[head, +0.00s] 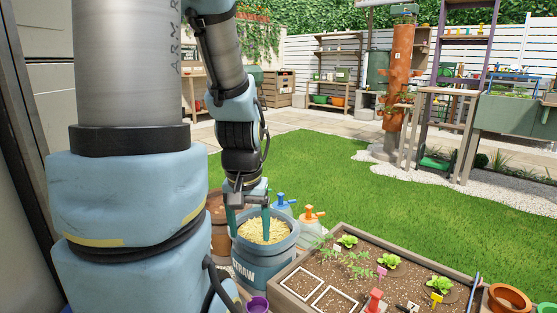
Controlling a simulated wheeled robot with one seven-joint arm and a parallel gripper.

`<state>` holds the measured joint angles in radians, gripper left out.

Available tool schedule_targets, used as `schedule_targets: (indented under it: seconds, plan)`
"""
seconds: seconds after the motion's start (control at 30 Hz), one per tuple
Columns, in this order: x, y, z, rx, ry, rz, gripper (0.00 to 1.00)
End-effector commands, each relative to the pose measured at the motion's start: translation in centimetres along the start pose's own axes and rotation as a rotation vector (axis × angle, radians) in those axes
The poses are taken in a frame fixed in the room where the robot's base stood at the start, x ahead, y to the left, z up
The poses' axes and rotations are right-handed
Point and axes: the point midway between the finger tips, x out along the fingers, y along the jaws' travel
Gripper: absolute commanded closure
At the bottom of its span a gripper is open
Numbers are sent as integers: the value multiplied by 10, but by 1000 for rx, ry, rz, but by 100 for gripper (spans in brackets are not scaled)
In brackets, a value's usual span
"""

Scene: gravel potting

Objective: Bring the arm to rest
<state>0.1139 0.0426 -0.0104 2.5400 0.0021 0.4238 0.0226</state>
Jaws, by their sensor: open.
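My arm hangs down in the head view, with its forearm and wrist in the middle left of the picture. My gripper (248,223) points downward over the blue-grey bucket (257,265), which is filled with pale straw-like material and has lettering ending in "RAW" on its side. The two teal fingers stand apart with nothing visible between them. The right finger overlaps the straw in the picture; I cannot tell whether it touches it. The left finger shows near the bucket's left rim.
A wooden planter bed (296,288) with seedlings, lettuces and small labels lies right of the bucket. A brown container (217,232) stands behind it on the left. Orange-topped (312,217) and blue-topped (281,202) items stand behind the bucket. Open lawn (400,190) lies beyond.

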Motion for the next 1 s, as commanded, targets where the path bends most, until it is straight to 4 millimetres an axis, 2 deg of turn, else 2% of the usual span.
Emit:
schedule_targets:
  seconds: [0.03,0.1,0.37,1.0]
  plan:
    - [-5,-6,11,-70,8,0,25]
    - [-26,-4,5,-58,5,1,25]
    - [-78,-4,-3,-52,4,1,25]
    - [-270,-5,-29,-49,4,1,25]
